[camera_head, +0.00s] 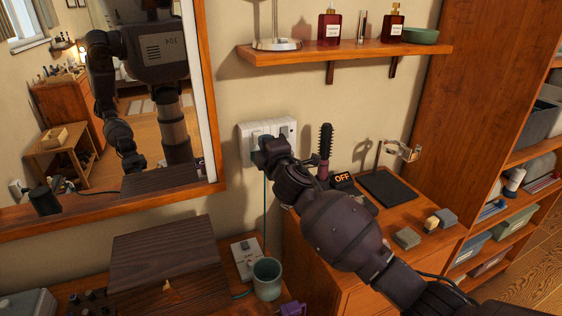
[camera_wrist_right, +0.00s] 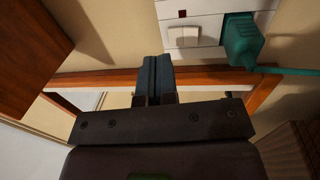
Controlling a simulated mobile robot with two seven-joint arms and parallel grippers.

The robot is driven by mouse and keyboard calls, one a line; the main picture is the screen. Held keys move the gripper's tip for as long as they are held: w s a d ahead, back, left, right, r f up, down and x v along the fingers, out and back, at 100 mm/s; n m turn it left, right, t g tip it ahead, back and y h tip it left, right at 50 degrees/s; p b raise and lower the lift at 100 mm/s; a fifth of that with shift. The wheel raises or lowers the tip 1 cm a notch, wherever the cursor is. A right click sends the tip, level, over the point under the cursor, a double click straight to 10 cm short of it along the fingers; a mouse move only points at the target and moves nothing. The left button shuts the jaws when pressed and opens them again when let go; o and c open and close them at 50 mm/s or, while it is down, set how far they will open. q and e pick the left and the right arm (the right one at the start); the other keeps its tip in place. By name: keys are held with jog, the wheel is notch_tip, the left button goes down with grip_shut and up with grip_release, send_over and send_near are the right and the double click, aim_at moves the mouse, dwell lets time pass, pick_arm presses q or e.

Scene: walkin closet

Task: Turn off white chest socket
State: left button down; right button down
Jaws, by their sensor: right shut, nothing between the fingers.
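The white wall socket (camera_head: 286,127) is on the beige wall between the mirror and the small shelf, above the wooden chest. It also shows in the right wrist view (camera_wrist_right: 208,9), with pale rocker switches (camera_wrist_right: 183,37), a small red mark and a teal plug (camera_wrist_right: 243,41) in it. My right gripper (camera_head: 262,152) is in front of the lower left part of the socket and hides some of it. In the wrist view its dark fingers (camera_wrist_right: 157,70) are shut and empty, tips close to the switches; contact cannot be told.
A dark round brush (camera_head: 325,146) and an OFF sign (camera_head: 342,178) stand right of my arm. A teal mug (camera_head: 267,277) and a white switch box (camera_head: 246,257) are below. A wooden shelf (camera_head: 345,55) with bottles is above; the mirror frame (camera_head: 217,130) is left.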

jog(key=r+v, duration=0.1)
jog(key=v, duration=0.8)
jog(key=shift+s+r, duration=0.3)
jog(key=shift+r, duration=0.2)
jog(key=shift+d, duration=0.1)
jog(key=s+d+f+m+g+h, duration=0.7)
jog(key=s+d+f+m, duration=0.75)
jog(key=s+f, duration=0.3)
jog(key=s+d+f+m+g, duration=0.2)
jog(key=s+d+g, duration=0.1)
jog(key=s, duration=0.4)
jog(key=s+d+f+m+g, duration=0.2)
jog(key=s+d+m, duration=0.1)
jog(key=s, duration=0.5)
jog(key=s+d+f+m+g, duration=0.2)
jog(key=s+d+g, duration=0.1)
jog(key=s, duration=0.4)
jog(key=w+f+t, duration=0.7)
jog(key=f+t, duration=0.1)
jog(key=f, duration=0.2)
jog(key=shift+f+n+y, duration=0.4)
jog(key=shift+n, duration=0.05)
